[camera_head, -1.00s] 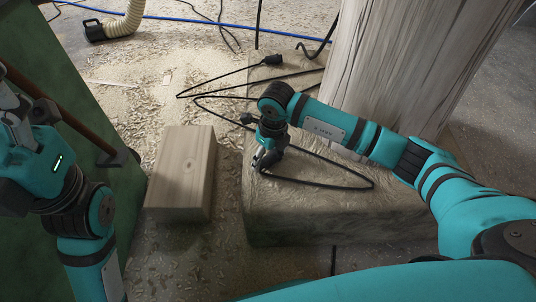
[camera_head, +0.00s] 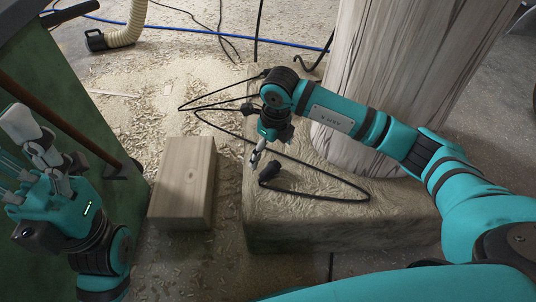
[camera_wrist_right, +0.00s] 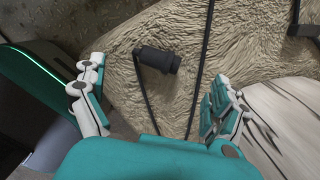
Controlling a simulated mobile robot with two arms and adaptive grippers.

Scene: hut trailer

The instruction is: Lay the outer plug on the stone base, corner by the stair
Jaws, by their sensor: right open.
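A black plug (camera_head: 268,172) lies on top of the stone base (camera_head: 330,238), near its front left corner, with its cable running off over the stone. It also shows in the right wrist view (camera_wrist_right: 158,60), lying on the rough stone between and beyond my fingers. My right gripper (camera_head: 257,158) is just above and beside this plug, apart from it; in the wrist view its fingers (camera_wrist_right: 155,88) are spread and empty. My left gripper (camera_head: 28,160) is at the left by the green cabinet, away from the base; its jaw opening is unclear.
A pale wooden block (camera_head: 184,185) stands left of the stone base, with a narrow gap between. A thick wooden post (camera_head: 375,80) rises from the base. Another dark connector (camera_head: 247,109) lies at the base's left edge. A green cabinet (camera_head: 75,95) borders the left. Shavings cover the floor.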

